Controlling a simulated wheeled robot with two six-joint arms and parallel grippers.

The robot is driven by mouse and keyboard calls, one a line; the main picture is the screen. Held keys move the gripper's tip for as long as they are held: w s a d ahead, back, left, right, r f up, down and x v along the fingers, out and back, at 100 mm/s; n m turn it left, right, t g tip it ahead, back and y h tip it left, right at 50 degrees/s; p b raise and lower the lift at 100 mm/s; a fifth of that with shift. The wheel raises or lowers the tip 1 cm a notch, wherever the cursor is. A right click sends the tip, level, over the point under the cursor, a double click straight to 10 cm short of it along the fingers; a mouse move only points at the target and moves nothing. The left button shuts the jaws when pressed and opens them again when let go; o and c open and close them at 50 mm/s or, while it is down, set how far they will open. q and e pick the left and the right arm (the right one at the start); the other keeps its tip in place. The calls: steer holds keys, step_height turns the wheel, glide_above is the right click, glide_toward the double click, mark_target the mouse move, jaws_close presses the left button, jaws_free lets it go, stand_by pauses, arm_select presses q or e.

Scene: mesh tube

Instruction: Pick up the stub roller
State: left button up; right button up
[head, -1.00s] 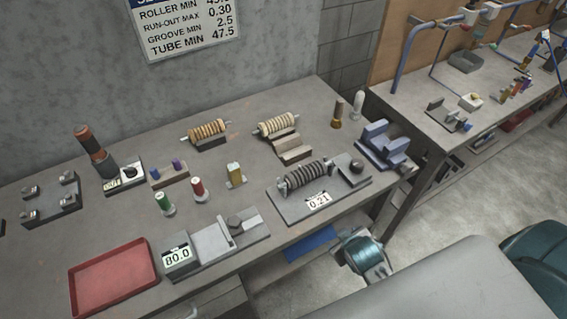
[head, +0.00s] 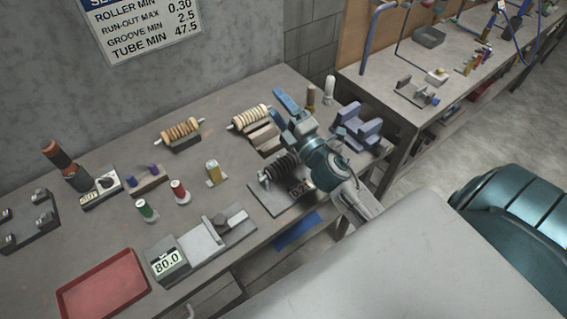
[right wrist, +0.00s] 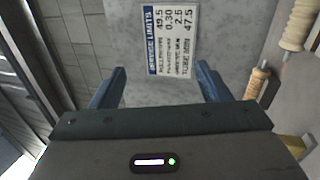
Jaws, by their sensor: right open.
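No label marks which piece is the stub roller. A dark ribbed roller (head: 279,168) lies on the gauge plate, partly behind my right arm. A short brown piece with a brass-coloured base (head: 311,98) stands at the back right beside a white post (head: 329,90). My right gripper (head: 288,104) is open and empty, over the bench near the right cream roller. In the right wrist view its blue fingers (right wrist: 158,88) are apart with nothing between them.
A blue block stand (head: 357,128) is right of my gripper. A stepped block (head: 265,137) lies in front of the right cream roller. A red tray (head: 102,287) and a measuring fixture (head: 215,236) are at the front left. The bench (head: 120,225) has bare patches between pieces.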

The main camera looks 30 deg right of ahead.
steer(key=w+a+r+n+g+y, duration=0.15)
steer(key=a+r+n+y, duration=0.3)
steer(key=n+y, duration=0.6)
steer(key=n+g+h, duration=0.8)
steer(key=n+g, duration=1.2)
steer(key=n, duration=0.5)
glide_toward(287, 158)
steer(key=shift+d+y, duration=0.1)
steer(key=shift+y, duration=0.15)
steer(key=shift+d+f, duration=0.1)
steer(key=shift+d, duration=0.1)
steer(key=b+x, duration=0.3)
steer(key=x, duration=0.2)
steer(key=shift+s+d, duration=0.1)
steer(key=b+x, duration=0.2)
steer(key=x, duration=0.3)
steer(key=shift+a+f+b, duration=0.25)
steer(key=shift+f+b, duration=0.05)
steer(key=shift+b, duration=0.1)
